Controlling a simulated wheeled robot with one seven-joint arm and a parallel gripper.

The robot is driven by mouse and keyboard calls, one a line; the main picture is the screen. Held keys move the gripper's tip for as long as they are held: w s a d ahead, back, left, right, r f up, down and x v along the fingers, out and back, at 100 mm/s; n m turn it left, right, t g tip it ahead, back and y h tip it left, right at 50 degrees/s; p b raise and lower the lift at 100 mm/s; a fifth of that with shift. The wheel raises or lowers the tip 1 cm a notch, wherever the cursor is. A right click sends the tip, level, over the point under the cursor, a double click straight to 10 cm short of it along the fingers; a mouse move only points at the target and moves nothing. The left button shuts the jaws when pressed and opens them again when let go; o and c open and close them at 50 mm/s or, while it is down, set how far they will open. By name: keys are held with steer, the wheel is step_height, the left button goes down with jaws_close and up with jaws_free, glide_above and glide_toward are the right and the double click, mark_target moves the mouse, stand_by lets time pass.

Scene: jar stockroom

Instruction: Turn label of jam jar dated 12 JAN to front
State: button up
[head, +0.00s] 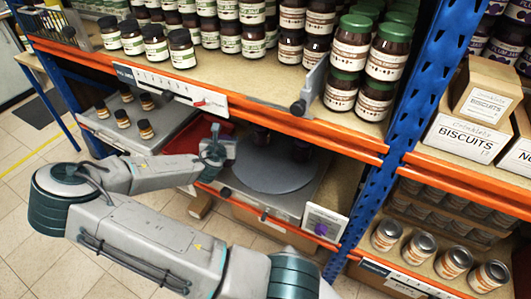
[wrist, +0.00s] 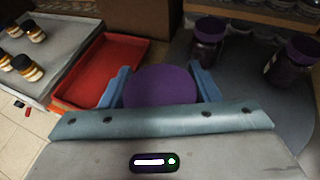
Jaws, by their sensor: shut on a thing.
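My gripper (head: 214,150) is low on the shelf at the left edge of a round grey turntable (head: 265,178). In the wrist view my gripper (wrist: 162,84) has its two blue fingers on either side of a jar with a purple lid (wrist: 160,86), shut on it. The lid hides this jar's label, and the jar cannot be made out in the head view. Two more dark purple jars stand on the turntable, one upper middle (wrist: 208,42) and one at right (wrist: 290,62) with a sliver of pale label. No date can be read.
A red tray (wrist: 112,66) lies left of the held jar. Left of it, small jars (wrist: 22,66) stand on a grey surface. The orange shelf beam (head: 290,122) and blue upright (head: 385,180) bound the bay. A small white-and-purple sign (head: 322,222) stands at the front edge.

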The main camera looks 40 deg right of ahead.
steer(key=s+d+f+m+g+h+b, duration=0.1)
steer(key=s+d+f+m+g, duration=0.1)
steer(key=s+d+m+g, duration=0.1)
steer(key=s+d+f+m+g+h+b, duration=0.1)
steer(key=s+d+f+m+g+b, duration=0.1)
steer(key=s+d+f+m+g, duration=0.1)
steer(key=s+d+f+m+g+h+b, duration=0.1)
steer(key=s+d+f+m+g+h, duration=0.1)
steer(key=s+d+f+m+g, duration=0.1)
steer(key=shift+s+d+g+b, duration=0.1)
steer(key=shift+d+g+b, duration=0.35)
steer(key=shift+d, duration=0.3)
steer(key=shift+r+p, duration=0.3)
steer(key=shift+p, duration=0.2)
steer(key=shift+d+n+t, duration=0.1)
steer(key=shift+n+t, duration=0.4)
steer(key=shift+t, duration=0.25)
steer(key=shift+n+t+p, duration=0.3)
steer(key=shift+t, duration=0.1)
steer(key=shift+f+n+t+b, duration=0.15)
steer(key=shift+n+t+b, duration=0.3)
steer(key=shift+n+t, duration=0.05)
steer(key=shift+w+n+t+y+b, duration=0.3)
steer(key=shift+n+t+y+b, duration=0.1)
steer(key=shift+n+t+b, duration=0.4)
